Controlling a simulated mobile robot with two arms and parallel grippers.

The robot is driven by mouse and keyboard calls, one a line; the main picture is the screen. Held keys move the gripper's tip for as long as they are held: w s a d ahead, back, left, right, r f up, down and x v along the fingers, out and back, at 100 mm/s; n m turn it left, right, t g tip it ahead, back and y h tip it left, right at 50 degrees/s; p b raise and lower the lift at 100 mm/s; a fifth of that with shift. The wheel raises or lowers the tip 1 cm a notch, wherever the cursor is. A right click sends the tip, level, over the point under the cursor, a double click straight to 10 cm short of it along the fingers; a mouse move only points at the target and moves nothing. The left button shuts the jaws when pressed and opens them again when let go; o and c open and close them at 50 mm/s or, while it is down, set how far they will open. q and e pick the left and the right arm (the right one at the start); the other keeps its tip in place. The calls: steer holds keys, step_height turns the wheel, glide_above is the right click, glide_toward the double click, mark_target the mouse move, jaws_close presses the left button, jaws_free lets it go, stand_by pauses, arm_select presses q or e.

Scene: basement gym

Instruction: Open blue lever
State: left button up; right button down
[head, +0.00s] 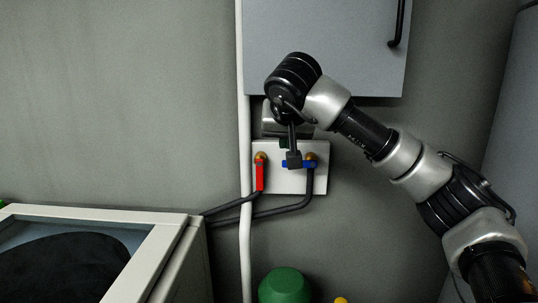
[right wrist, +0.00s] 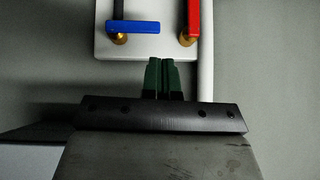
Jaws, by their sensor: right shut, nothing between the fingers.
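The blue lever (head: 309,164) lies horizontally on a brass valve at the right of a white wall plate (head: 290,184). My right gripper (head: 285,143) is in front of the plate's upper part, and its dark parts partly hide the lever's left end. In the right wrist view, which looks upside down, the blue lever (right wrist: 133,27) is fully seen. There the green fingertips of my right gripper (right wrist: 161,62) are together and empty at the plate's edge, apart from the lever in the picture. My left gripper is not in view.
A red lever (head: 260,176) hangs vertically beside the blue one, with dark hoses below both. A white pipe (head: 245,200) runs up the wall at left. A grey cabinet (head: 325,45) hangs above. A green round object (head: 285,286) is below.

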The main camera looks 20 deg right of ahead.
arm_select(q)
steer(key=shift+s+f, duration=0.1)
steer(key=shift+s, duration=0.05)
arm_select(e)
steer(key=shift+s+d+r+h, duration=0.15)
steer(key=shift+d+r+h, duration=0.05)
steer(key=shift+r, duration=0.2)
steer(key=shift+s+d+r+h, duration=0.1)
steer(key=shift+d+r+h, duration=0.1)
steer(key=shift+r, duration=0.2)
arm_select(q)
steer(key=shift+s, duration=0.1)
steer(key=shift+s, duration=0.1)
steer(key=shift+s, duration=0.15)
arm_select(e)
steer(key=x, duration=1)
steer(key=shift+w+a, duration=0.1)
steer(key=shift+a, duration=0.05)
